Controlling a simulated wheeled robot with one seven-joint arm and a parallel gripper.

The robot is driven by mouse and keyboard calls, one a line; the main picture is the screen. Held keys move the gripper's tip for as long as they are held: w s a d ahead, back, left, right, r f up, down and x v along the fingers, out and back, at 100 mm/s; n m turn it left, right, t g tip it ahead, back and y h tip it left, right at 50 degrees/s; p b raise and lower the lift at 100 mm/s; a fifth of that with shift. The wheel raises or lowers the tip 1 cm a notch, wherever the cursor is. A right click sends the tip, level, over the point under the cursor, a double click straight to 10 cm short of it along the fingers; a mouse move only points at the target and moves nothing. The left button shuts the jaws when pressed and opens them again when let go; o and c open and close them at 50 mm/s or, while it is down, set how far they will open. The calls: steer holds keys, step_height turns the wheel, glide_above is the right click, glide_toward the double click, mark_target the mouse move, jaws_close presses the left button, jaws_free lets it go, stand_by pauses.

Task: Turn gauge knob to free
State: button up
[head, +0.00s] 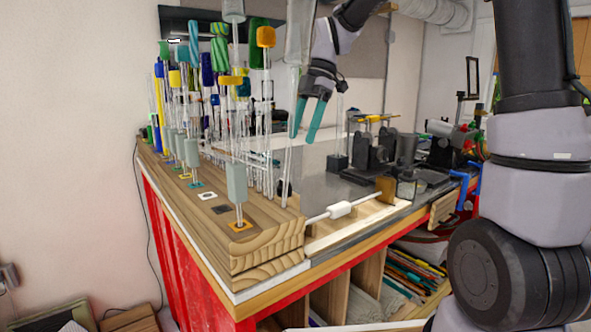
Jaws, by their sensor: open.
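No part is clearly marked as the gauge knob. A white cylindrical grip (340,209) sits on a thin horizontal rod between the front wooden block and an upright brown plate (386,190); it may be the knob, but I cannot tell its setting. A grey-green upright handle (237,183) stands on an orange-edged square at the front of the wooden rack (265,225). My gripper (303,138) has teal fingers, spread apart and pointing down, with nothing seen between them. It hangs above the bench, higher than the white grip and apart from it.
Upright glass rods with coloured tops (266,37) crowd the rack, some very near my gripper on its left. Dark bench equipment (385,150) stands behind and to the right. A grey bench surface (318,170) lies partly clear below my gripper. Shelves of coloured rods (412,272) are underneath.

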steer(key=shift+n, duration=0.4)
steer(key=x, duration=1.1)
steer(key=shift+w+a, duration=0.15)
steer(key=shift+w, duration=0.1)
jaws_close()
